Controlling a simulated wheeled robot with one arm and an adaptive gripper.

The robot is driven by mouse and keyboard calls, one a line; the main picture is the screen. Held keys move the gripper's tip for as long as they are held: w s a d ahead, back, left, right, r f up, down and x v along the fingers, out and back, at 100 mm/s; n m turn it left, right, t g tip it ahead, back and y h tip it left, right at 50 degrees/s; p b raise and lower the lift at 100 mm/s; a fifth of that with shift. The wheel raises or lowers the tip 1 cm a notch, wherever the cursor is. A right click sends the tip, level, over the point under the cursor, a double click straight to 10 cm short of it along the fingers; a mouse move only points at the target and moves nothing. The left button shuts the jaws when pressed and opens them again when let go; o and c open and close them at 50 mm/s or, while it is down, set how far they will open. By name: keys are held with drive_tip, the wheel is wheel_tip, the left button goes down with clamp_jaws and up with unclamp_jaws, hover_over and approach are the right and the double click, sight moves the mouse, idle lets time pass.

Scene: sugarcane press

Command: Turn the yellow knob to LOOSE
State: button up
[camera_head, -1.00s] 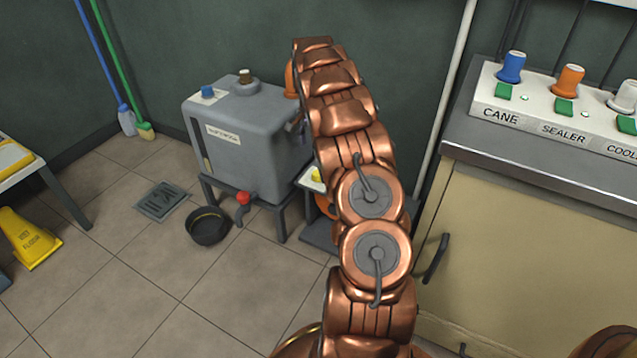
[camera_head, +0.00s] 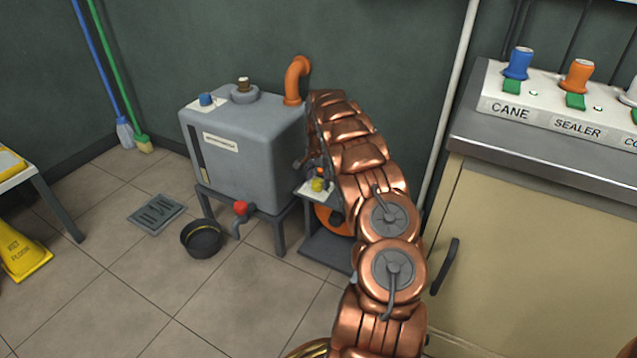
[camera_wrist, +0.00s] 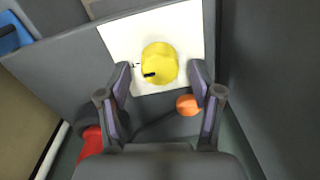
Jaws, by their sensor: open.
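The yellow knob (camera_wrist: 159,63) sits on a white plate (camera_wrist: 118,36) on a grey panel in the wrist view, with a black pointer mark on its lower left side. The plate's lettering is too small to read. My gripper (camera_wrist: 160,80) is open, with one finger on each side of the knob's lower part; I cannot tell if they touch it. In the head view the yellow knob (camera_head: 318,184) shows small beside my copper arm, on a machine next to the grey tank. My gripper is mostly hidden there.
A grey tank (camera_head: 240,150) with a red-handled tap (camera_head: 241,208) stands left of my arm, with a black bowl (camera_head: 202,239) on the floor. A counter (camera_head: 540,260) with CANE and SEALER knobs is at right. Open floor lies at front left.

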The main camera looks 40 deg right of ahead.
drive_tip(key=shift+f, duration=0.25)
drive_tip(key=c, duration=1.1)
